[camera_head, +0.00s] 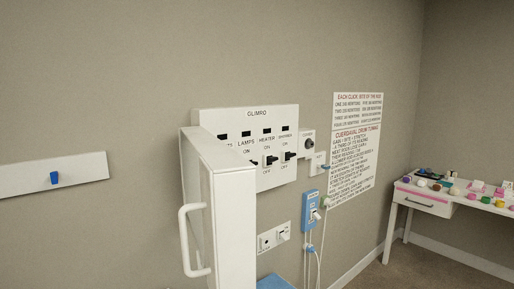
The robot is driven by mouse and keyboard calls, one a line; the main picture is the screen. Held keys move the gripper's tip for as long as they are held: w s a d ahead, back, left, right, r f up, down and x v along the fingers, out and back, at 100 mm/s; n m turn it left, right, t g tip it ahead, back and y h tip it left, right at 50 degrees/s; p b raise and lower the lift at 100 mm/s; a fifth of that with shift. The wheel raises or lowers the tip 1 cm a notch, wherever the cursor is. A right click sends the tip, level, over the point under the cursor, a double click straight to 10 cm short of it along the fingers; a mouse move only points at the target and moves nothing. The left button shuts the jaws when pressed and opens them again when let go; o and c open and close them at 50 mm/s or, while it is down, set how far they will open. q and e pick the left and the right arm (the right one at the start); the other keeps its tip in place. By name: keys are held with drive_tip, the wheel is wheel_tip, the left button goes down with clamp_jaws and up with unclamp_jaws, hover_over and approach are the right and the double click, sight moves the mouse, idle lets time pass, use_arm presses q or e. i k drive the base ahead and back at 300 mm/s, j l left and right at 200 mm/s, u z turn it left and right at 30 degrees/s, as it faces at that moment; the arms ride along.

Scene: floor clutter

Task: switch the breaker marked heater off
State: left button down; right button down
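A white breaker panel (284,111) headed GLIMRO is on the wall near the middle of the view. Its readable labels are LAMPS, HEATER and SHOWER; another label at the left is partly hidden. The heater breaker (270,160) is a black toggle below the word HEATER, between ON and OFF marks. I cannot tell for sure which way it is set. The shower breaker (289,156) is just to its right. The white cabinet door (232,215) stands open in front and hides the panel's lower left part. Neither gripper is in view.
The door's white handle (187,240) juts out at the left. A cluttered white desk (425,200) stands at the right.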

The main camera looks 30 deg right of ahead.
sight(271, 160)
drive_tip(key=i+l, duration=0.15)
drive_tip(key=l, duration=0.2)
drive_tip(key=i+l+u, duration=0.1)
drive_tip(key=l, duration=0.25)
drive_tip(key=i+l, duration=0.4)
drive_tip(key=l, duration=0.35)
drive_tip(key=i+l+u, duration=0.1)
drive_tip(key=l, duration=0.25)
drive_tip(key=i+l, duration=0.2)
drive_tip(key=l, duration=0.15)
drive_tip(key=i+l, duration=0.15)
drive_tip(key=l, duration=0.25)
drive_tip(key=u, duration=0.05)
